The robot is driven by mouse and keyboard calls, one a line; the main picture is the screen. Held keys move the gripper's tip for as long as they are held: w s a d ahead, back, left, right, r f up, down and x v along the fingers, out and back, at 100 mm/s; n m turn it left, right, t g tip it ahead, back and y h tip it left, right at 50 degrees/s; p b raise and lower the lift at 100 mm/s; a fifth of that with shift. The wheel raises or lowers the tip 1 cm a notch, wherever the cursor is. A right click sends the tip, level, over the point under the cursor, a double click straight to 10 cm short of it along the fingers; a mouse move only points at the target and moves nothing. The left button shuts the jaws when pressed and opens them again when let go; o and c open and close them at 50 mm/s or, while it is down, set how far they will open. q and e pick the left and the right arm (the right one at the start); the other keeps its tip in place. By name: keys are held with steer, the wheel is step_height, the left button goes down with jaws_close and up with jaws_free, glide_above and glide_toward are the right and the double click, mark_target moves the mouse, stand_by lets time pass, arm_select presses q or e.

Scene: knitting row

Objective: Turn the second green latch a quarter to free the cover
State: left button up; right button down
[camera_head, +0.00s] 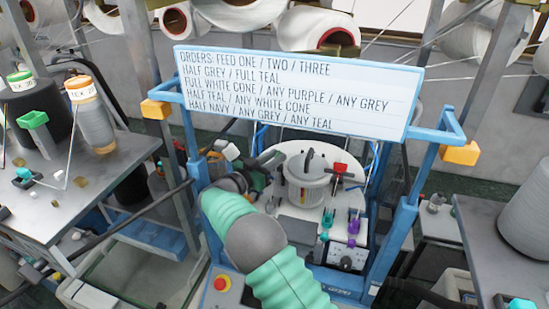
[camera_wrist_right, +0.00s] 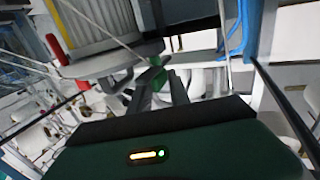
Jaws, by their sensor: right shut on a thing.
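The grey ribbed cover (camera_head: 308,190) stands on a round white plate (camera_head: 345,160) in the middle of the blue-framed machine. Its ribbed side also fills the upper left of the right wrist view (camera_wrist_right: 95,25). My right gripper (camera_head: 274,160) reaches the left side of the cover, its arm curving up from below. In the right wrist view, my right gripper (camera_wrist_right: 163,75) is shut on a green latch (camera_wrist_right: 154,77) at the cover's base. The fingers hide part of the latch, and its turn angle is hard to tell. My left gripper is not in view.
A blue-framed order board (camera_head: 295,90) stands above the machine, with yellow blocks on its side brackets. A red part (camera_head: 342,170) sits right of the cover. Teal and purple parts (camera_head: 353,226) are in front of it. Cones stand on the left table (camera_head: 60,205).

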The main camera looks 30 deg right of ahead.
steer(key=shift+r, duration=0.25)
steer(key=c, duration=1.5)
jaws_free()
steer(key=shift+o, duration=1.2)
steer(key=shift+w, duration=0.1)
steer(key=shift+f, duration=0.1)
steer(key=shift+a, duration=0.1)
steer(key=shift+a+f, duration=0.1)
steer(key=shift+a, duration=0.05)
steer(key=b+v, duration=0.4)
steer(key=v, duration=0.3)
